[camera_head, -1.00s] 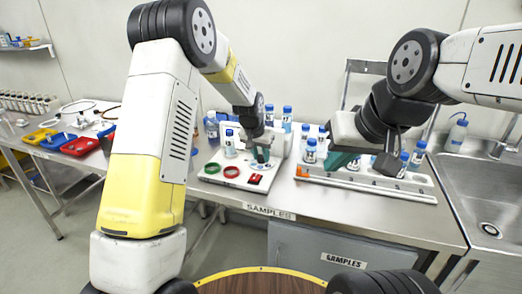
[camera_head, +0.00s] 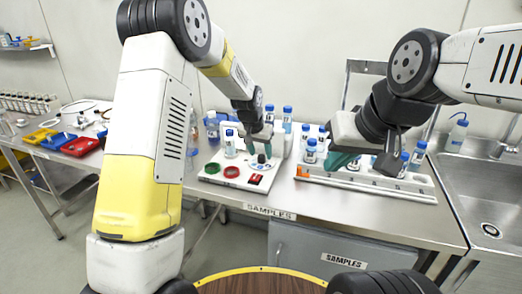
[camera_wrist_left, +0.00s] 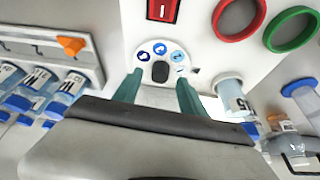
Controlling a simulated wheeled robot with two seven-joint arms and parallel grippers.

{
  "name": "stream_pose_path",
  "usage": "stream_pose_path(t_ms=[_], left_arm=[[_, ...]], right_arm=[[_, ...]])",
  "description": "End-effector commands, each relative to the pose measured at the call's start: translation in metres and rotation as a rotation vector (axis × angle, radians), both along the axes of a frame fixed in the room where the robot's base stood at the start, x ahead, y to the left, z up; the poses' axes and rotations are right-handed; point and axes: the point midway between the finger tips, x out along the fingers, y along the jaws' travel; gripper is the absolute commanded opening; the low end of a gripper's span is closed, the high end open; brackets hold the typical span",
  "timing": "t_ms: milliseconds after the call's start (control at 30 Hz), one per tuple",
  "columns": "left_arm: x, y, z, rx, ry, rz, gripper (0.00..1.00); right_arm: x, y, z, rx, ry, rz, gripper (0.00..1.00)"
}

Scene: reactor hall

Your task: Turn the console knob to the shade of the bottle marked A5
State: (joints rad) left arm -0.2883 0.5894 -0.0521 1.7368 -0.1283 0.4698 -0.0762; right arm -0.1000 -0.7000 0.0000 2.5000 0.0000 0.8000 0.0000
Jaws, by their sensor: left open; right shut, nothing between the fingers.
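The console (camera_head: 212,176) is a white panel on the steel bench. Its dark knob (camera_wrist_left: 160,71) sits on a round dial with several blue-shaded spots, and it also shows in the head view (camera_head: 262,158). My left gripper (camera_wrist_left: 158,92) is open, with teal fingers either side of the near part of the dial, apart from the knob; in the head view it hovers just above it (camera_head: 259,147). A blue-capped bottle (camera_wrist_left: 232,97) stands on the console; its label shows a 5, the rest unclear. My right gripper (camera_head: 338,160) is shut and empty over the sample rack.
The console also carries a red ring (camera_wrist_left: 238,18), a green ring (camera_wrist_left: 290,28) and a red switch (camera_wrist_left: 161,8). The rack (camera_head: 412,190) with several blue-capped bottles stands right, with an orange marker (camera_wrist_left: 71,46). A sink (camera_head: 485,190) lies far right.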

Motion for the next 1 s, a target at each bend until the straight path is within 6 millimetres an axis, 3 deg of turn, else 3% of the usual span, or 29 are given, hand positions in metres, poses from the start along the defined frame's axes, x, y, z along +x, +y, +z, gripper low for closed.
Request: stream_pose_path(t_ms=[100,300,767,867,1000], left_arm=[[-0.008,0.003,0.022,-0.001,-0.003,0.000,0.49],[-0.017,0.007,0.045,0.000,0.000,0.000,0.49],[-0.022,0.010,0.055,-0.002,-0.001,0.004,0.49],[-0.034,0.021,0.073,-0.013,-0.010,0.020,0.49],[-0.073,0.048,0.118,-0.044,-0.027,0.070,0.49]], right_arm=[[0.000,0.000,0.000,0.000,0.000,0.000,0.00],[0.000,0.000,0.000,0.000,0.000,0.000,0.00],[0.000,0.000,0.000,0.000,0.000,0.000,0.00],[0.000,0.000,0.000,0.000,0.000,0.000,0.00],[0.000,0.000,0.000,0.000,0.000,0.000,0.00]])
